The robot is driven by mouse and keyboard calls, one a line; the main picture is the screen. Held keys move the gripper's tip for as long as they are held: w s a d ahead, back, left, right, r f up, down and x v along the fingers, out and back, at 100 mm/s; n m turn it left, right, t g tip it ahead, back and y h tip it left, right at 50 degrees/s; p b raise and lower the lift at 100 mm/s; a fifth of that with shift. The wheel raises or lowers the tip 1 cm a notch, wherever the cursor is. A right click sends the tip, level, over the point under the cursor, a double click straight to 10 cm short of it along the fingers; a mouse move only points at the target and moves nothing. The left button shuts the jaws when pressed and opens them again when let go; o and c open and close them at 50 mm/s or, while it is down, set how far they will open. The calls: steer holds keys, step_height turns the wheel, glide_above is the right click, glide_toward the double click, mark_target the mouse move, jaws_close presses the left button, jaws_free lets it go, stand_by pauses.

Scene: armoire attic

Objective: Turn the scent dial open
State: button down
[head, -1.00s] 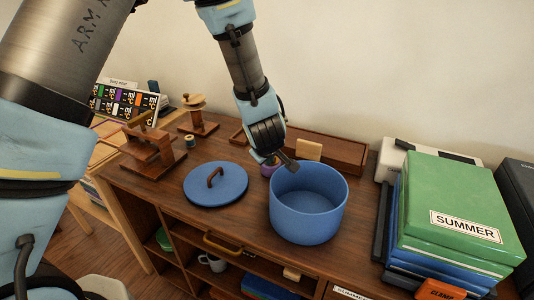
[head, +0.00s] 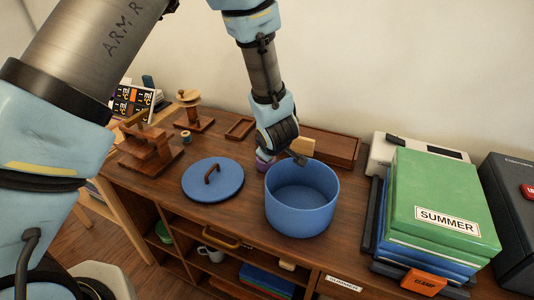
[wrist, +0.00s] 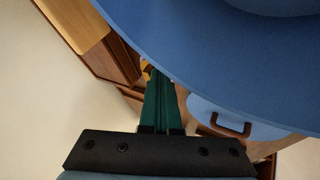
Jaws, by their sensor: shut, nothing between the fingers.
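My gripper (head: 299,159) is shut and empty, just behind and above the back rim of a blue pot (head: 300,210). In the wrist view its green fingers (wrist: 163,105) lie together beside the pot's large blue wall (wrist: 230,45). A small purple object (head: 265,167) stands left of the pot, partly hidden by the pot and my wrist. I cannot tell whether it carries the scent dial. A small yellow thing (wrist: 146,70) shows by the fingertips in the wrist view; I cannot tell what it is. No dial is clearly visible.
A blue lid (head: 228,186) lies left of the pot. Wooden stands (head: 150,150) are at the far left, a long wooden box (head: 335,149) behind. Stacked boxes, topped by a green SUMMER box (head: 445,190), fill the right.

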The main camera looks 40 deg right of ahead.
steer(key=shift+w+d, duration=0.1)
steer(key=shift+d, duration=0.05)
stand_by(0.6)
steer(key=shift+w+d+p, duration=0.3)
steer(key=shift+w+p, duration=0.05)
steer(key=shift+w, duration=0.25)
steer(key=shift+a, duration=0.15)
